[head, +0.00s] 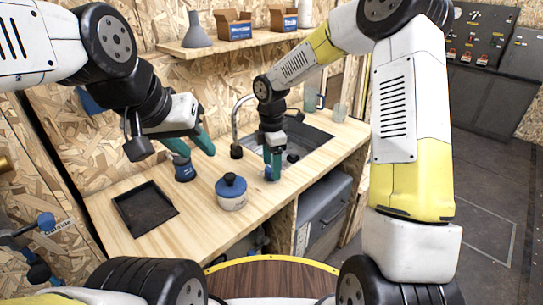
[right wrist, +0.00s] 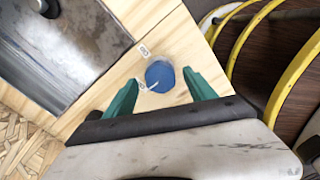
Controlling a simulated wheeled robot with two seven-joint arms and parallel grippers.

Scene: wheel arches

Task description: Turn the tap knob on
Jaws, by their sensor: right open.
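The tap knob (head: 268,173) is a small round blue knob on the wooden counter in front of the sink. In the right wrist view the knob (right wrist: 161,74) shows from above, with a white line on it and small white labels beside it. My right gripper (head: 272,165) points down over it. In the right wrist view its teal fingers (right wrist: 160,77) are open, one on each side, with visible gaps to the knob. The curved tap (head: 235,125) stands behind, at the sink (head: 300,143). My left gripper (head: 192,145) is open and empty above the counter's left part.
A dark blue jar (head: 184,172) stands under my left gripper. A black square tray (head: 145,208) lies on the left. Glasses (head: 339,112) stand behind the sink. A shelf (head: 235,40) holds boxes.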

